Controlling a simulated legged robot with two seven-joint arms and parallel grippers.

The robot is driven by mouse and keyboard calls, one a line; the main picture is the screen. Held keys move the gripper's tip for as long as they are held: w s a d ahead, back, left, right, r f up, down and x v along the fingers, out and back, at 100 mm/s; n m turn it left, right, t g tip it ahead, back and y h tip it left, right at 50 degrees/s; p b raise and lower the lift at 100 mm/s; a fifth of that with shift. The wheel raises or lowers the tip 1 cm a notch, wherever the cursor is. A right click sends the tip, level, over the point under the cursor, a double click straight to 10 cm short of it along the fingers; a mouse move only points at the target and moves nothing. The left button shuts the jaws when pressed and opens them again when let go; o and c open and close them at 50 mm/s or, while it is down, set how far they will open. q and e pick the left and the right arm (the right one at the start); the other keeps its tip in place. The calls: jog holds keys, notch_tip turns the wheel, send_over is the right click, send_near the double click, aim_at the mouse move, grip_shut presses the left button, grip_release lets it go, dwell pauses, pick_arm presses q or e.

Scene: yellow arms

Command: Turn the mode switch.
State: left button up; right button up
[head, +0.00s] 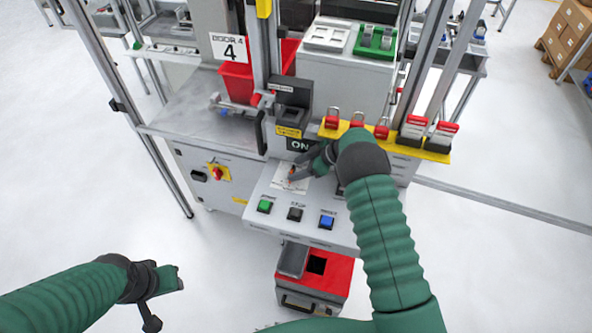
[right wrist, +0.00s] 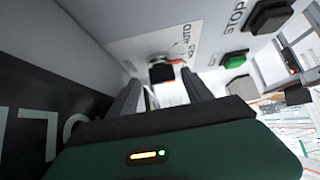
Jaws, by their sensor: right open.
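The mode switch (right wrist: 162,72) is a small black knob with an orange-red pointer, on a pale label plate (right wrist: 150,45) printed with AUTO and another label too small to read surely. In the head view the label plate (head: 283,184) is on the sloped front panel, and the switch is partly hidden by my right gripper (head: 298,175). In the right wrist view my right gripper (right wrist: 160,85) is open, its two dark fingers pointing at the switch, one on each side. I cannot tell whether they touch it. My left gripper (head: 167,290) hangs at lower left, away from the machine.
Green (head: 265,206), black (head: 295,214) and blue (head: 326,222) buttons line the panel's front. A yellow rail (head: 435,154) with red padlocks and tags is close to my right arm. A red box (head: 318,285) stands below. Floor at left is clear.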

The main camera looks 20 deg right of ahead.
jog(key=s+d+b, duration=0.1)
jog(key=s+d, duration=0.1)
jog(key=d, duration=0.1)
jog(key=s+d+b, duration=0.1)
jog(key=s+d, duration=0.1)
jog(key=d, duration=0.1)
jog(key=s+d+b, duration=0.1)
jog(key=s+d, duration=0.1)
jog(key=d, duration=0.1)
jog(key=shift+s+d+f+b, duration=0.15)
jog(key=shift+s+d+b, duration=0.1)
jog(key=shift+d+b, duration=0.15)
jog(key=shift+s+d, duration=0.15)
jog(key=shift+d, duration=0.05)
jog(key=shift+a, duration=0.15)
